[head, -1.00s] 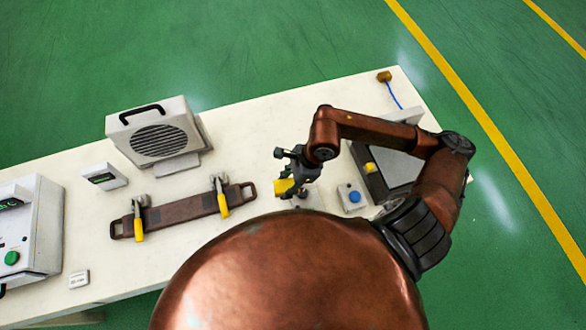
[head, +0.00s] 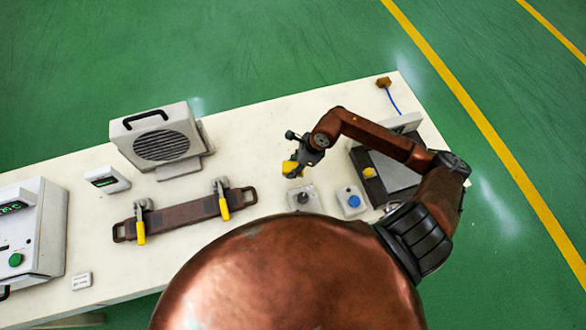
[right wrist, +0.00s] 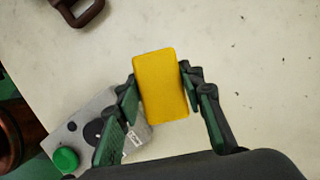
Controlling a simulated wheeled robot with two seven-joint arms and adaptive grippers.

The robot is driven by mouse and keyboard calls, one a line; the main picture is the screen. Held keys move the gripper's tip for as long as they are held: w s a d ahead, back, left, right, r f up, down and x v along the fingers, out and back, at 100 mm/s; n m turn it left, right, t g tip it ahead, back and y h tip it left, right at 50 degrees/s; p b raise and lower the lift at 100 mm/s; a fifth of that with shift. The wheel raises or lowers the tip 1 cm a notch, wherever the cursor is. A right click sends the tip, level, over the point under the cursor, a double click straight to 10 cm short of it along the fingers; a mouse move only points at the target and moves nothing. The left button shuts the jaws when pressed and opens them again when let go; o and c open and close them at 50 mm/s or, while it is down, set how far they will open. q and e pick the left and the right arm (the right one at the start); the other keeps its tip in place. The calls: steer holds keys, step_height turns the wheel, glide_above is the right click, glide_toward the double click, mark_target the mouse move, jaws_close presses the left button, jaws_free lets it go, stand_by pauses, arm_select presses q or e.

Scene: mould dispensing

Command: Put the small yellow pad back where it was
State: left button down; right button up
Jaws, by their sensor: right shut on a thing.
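The small yellow pad (head: 289,168) is held in my right gripper (head: 296,163), over the table right of the brown fixture. In the right wrist view the pad (right wrist: 161,88) is a flat rounded rectangle between the two green-padded fingers of my right gripper (right wrist: 158,84). The bare white table shows around it, and the pad appears to be above the surface. Another small yellow piece (head: 369,172) shows on a dark-edged grey device (head: 394,172) at the right. My left gripper is out of view.
A grey knob box (head: 304,199) and a blue-button box (head: 351,201) stand close in front of the gripper. A brown fixture (head: 182,215) with yellow-handled clamps lies left. A grey speaker-like unit (head: 160,146) stands behind it. The white table (head: 250,130) is clear behind the gripper.

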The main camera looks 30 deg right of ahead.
steer(key=shift+w+d+f, duration=0.35)
steer(key=shift+w+f, duration=0.15)
steer(key=shift+f, duration=0.25)
steer(key=shift+f+p, duration=0.35)
steer(key=shift+f, duration=1.2)
steer(key=o, duration=1.1)
steer(key=shift+f, duration=0.1)
steer(key=b+v, duration=0.1)
steer(key=v, duration=1.1)
